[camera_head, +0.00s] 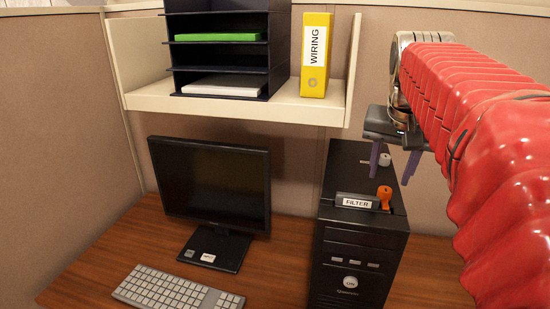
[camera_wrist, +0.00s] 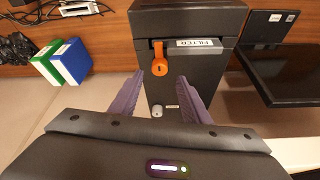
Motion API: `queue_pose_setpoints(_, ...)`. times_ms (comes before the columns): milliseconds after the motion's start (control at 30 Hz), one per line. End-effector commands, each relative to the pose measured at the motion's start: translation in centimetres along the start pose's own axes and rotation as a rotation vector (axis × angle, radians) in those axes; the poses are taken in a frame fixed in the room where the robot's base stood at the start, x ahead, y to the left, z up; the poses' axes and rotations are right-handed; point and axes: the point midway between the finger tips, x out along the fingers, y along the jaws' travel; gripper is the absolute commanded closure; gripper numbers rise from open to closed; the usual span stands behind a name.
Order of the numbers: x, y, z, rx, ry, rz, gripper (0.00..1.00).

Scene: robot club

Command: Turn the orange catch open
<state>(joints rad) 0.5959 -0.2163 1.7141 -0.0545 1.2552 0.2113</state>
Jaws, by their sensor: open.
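The orange catch (camera_head: 384,196) is on the top of a black computer tower (camera_head: 352,250), at the right end of a slot beside a label reading FILTER (camera_head: 354,201). It also shows in the wrist view (camera_wrist: 159,64), its rounded end pointing toward my gripper. A small pale knob (camera_head: 384,159) is on the tower top farther back. My gripper (camera_head: 393,168) is above the tower's back part, with its two purple fingers pointing down. In the wrist view the fingers (camera_wrist: 156,98) are spread apart and empty, and the catch is beyond their tips, not touched.
A shelf (camera_head: 230,106) with a dark tray stack (camera_head: 218,60) and a yellow WIRING binder (camera_head: 315,60) is at the back. A monitor (camera_head: 210,185) and keyboard (camera_head: 178,290) are left of the tower. Green and blue binders (camera_wrist: 62,62) show in the wrist view.

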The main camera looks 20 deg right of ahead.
Motion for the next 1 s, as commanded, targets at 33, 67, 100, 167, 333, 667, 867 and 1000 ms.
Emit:
queue_pose_setpoints(33, 0.9, 0.0, 0.1, 0.000, -0.003, 0.001, 0.57)
queue_pose_setpoints(67, 1.3, 0.0, 0.0, 0.000, -0.003, 0.001, 0.57)
queue_pose_setpoints(100, 1.9, 0.0, 0.0, 0.000, -0.002, 0.001, 0.57)
queue_pose_setpoints(167, 2.8, 0.0, 0.1, 0.000, -0.002, 0.001, 0.57)
queue_pose_setpoints(333, 4.7, 0.0, 0.0, 0.000, -0.002, 0.001, 0.57)
queue_pose_setpoints(667, 5.4, 0.0, 0.0, 0.000, 0.001, 0.000, 0.57)
queue_pose_setpoints(867, 5.4, 0.0, 0.0, 0.001, 0.000, 0.000, 0.66)
queue_pose_setpoints(1000, 5.4, 0.0, 0.0, 0.001, 0.000, 0.001, 0.76)
